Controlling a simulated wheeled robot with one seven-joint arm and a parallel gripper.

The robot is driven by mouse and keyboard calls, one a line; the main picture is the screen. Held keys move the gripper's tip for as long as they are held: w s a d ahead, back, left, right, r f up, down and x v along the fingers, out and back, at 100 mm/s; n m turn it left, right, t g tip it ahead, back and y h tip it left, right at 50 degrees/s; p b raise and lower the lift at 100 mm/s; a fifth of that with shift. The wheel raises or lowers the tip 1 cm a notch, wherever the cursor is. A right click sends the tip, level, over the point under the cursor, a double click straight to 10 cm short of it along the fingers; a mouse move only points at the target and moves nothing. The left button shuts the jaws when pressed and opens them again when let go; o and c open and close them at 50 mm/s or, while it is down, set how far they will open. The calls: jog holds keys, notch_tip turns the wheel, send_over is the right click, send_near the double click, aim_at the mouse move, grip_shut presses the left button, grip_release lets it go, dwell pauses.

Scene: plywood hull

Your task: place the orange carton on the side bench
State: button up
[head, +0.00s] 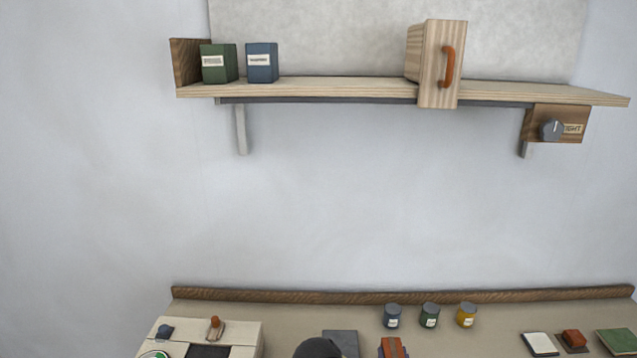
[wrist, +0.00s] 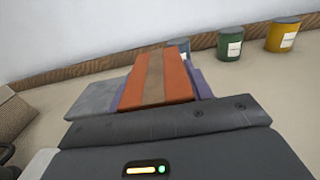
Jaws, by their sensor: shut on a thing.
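The orange carton (wrist: 155,80) has a brown stripe along its middle. In the wrist view it lies straight ahead of my gripper (wrist: 162,92), between two purple-blue fingers that are shut on it. The carton also shows at the bottom edge of the head view (head: 394,347), over a beige bench top (head: 280,312), with blue on both sides of it. Its lower part is hidden, and I cannot tell if it touches the bench. Neither view shows whether this is the side bench.
Blue, green and yellow tins (head: 429,315) stand behind the carton. A grey square plate (head: 341,339) lies to its left, beside a pale box (head: 235,332). A white pad (head: 540,344), red block (head: 573,338) and green book (head: 616,341) lie right. A wall shelf (head: 330,90) hangs above.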

jog(key=shift+s+d, duration=0.2)
jog(key=shift+s, duration=0.35)
jog(key=shift+s+d, duration=0.15)
jog(key=shift+s, duration=0.35)
jog(key=shift+s, duration=0.1)
jog(key=shift+s+f, duration=0.1)
jog(key=shift+s, duration=0.2)
jog(key=s, duration=0.1)
jog(key=s+r, duration=0.2)
jog(key=shift+s+d+r, duration=0.2)
jog(key=shift+s+d, duration=0.05)
